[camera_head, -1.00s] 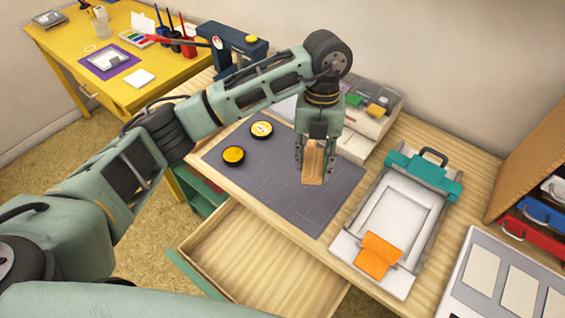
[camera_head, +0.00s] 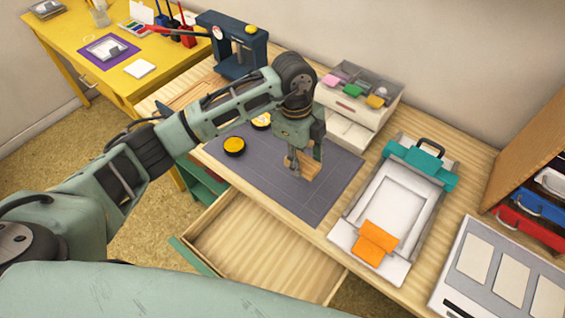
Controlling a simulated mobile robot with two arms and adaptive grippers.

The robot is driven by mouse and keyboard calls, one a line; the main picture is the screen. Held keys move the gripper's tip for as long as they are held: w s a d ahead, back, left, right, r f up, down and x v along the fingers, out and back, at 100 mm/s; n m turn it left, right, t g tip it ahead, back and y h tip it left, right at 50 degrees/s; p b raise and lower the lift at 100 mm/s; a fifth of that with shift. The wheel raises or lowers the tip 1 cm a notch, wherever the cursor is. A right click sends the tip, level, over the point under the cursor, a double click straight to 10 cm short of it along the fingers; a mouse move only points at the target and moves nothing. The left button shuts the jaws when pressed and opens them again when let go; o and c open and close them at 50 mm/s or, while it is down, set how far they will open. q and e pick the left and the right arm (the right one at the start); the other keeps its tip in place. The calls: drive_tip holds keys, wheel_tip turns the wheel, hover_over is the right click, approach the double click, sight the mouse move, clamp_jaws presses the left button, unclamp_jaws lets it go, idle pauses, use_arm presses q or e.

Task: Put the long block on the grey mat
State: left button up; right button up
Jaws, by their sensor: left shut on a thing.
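The long wooden block (camera_head: 306,167) is between the fingers of my left gripper (camera_head: 303,163), which is shut on it. The block is over the middle of the grey mat (camera_head: 315,200), low and close to its surface; I cannot tell whether it touches. The gripper hides part of the block. The grey mat lies flat on the wooden table. My right gripper is not in view.
An organiser (camera_head: 354,118) stands behind the mat. A white and teal press with an orange piece (camera_head: 375,242) is at right. An open drawer (camera_head: 262,255) juts out in front.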

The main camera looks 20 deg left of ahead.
use_arm(q)
hover_over(284, 177)
drive_tip(key=f, duration=0.3)
drive_tip(key=shift+w+a+p, duration=0.15)
drive_tip(key=shift+a+p, duration=0.05)
drive_tip(key=shift+p, duration=0.15)
wheel_tip(284, 177, down, 4)
drive_tip(key=shift+r+p, duration=0.2)
drive_tip(key=shift+p, duration=0.2)
drive_tip(key=shift+f, duration=0.3)
drive_tip(key=o, duration=1.2)
drive_tip(key=shift+f, duration=0.1)
drive_tip(key=shift+r, duration=0.25)
drive_tip(key=r, duration=0.4)
drive_tip(key=a+r+b, duration=0.1)
drive_tip(key=r, duration=0.2)
drive_tip(key=r+b, duration=0.1)
drive_tip(key=r, duration=0.3)
drive_tip(key=shift+w+a+r, duration=0.3)
drive_tip(key=shift+a+r, duration=0.05)
